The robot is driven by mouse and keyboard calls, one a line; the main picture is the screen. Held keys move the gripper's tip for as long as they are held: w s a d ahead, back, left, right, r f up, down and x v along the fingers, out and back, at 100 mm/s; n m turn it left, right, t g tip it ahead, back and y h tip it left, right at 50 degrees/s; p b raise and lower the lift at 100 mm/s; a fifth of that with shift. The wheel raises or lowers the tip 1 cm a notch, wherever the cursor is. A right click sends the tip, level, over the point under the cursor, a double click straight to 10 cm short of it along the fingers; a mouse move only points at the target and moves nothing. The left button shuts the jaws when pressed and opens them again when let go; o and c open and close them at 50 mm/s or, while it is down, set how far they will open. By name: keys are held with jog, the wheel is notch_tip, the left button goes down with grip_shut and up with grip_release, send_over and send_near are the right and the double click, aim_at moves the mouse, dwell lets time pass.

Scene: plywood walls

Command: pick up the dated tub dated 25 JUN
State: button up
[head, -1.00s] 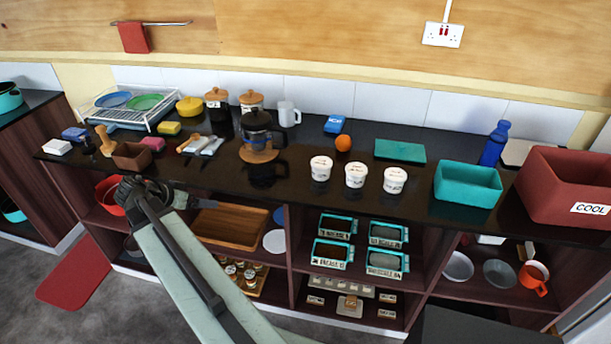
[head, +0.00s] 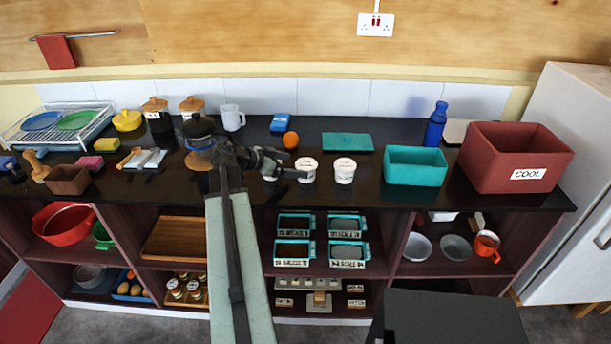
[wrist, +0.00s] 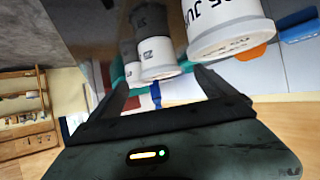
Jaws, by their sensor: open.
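Three white dated tubs stand in a row on the dark counter in the head view: the left one (head: 268,175) is partly hidden by my gripper, with a middle one (head: 306,170) and a right one (head: 344,171). In the wrist view, the nearest tub (wrist: 228,30) is large at the upper right; its cut-off label shows part of a date, about "5 JU". Another tub (wrist: 157,62) stands farther off, its print too small to read. My gripper (head: 292,167) is open and empty beside the left tub; its dark fingers also show in the wrist view (wrist: 168,88).
A cafetiere (head: 199,140) stands left of my gripper. An orange (head: 290,140) sits just behind the tubs. A teal bin (head: 415,166) and a red COOL crate (head: 515,157) stand to the right. Shelves with small baskets lie below the counter.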

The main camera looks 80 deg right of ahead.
aim_at(304, 164)
jog(key=b+x, duration=0.2)
jog(key=x, duration=0.3)
jog(key=shift+s+d+r, duration=0.1)
jog(key=shift+r, duration=0.15)
jog(key=c, duration=1.7)
jog(key=shift+o, duration=0.2)
jog(key=shift+r, duration=0.1)
